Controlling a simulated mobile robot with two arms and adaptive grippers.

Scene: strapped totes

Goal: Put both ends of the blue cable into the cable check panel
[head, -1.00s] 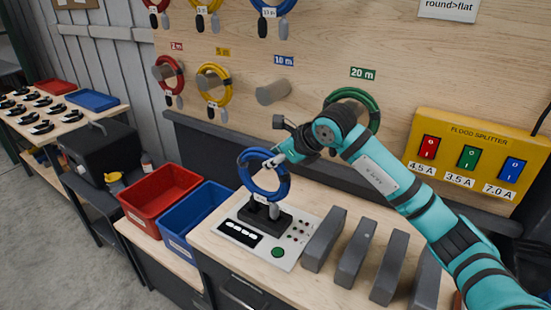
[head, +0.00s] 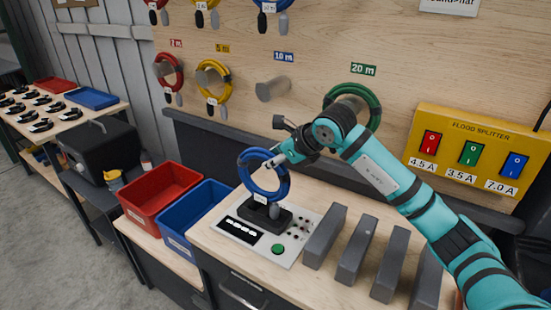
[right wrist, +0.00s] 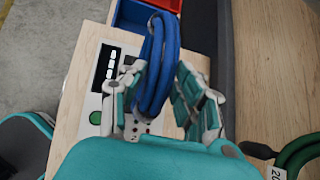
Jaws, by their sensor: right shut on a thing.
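The blue cable (head: 283,187) is a coil standing upright above the cable check panel (head: 300,225), a white plate with a black socket block (head: 248,214), a dark display and a green button. Its grey plug end (head: 274,211) points down at the block; the other end is mostly hidden behind the white tag. I cannot tell how deep either end sits. My right gripper (head: 273,161) is shut on the coil's upper right side. In the right wrist view, the coil (right wrist: 157,70) passes between its fingers. My left gripper is not in view.
Grey upright dividers (head: 325,236) stand right of the panel. A blue bin (head: 180,240) and a red bin (head: 150,213) stand to the left. Behind is a pegboard wall with a green cable (head: 374,110), an empty peg (head: 272,90) and the yellow flood splitter (head: 480,125).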

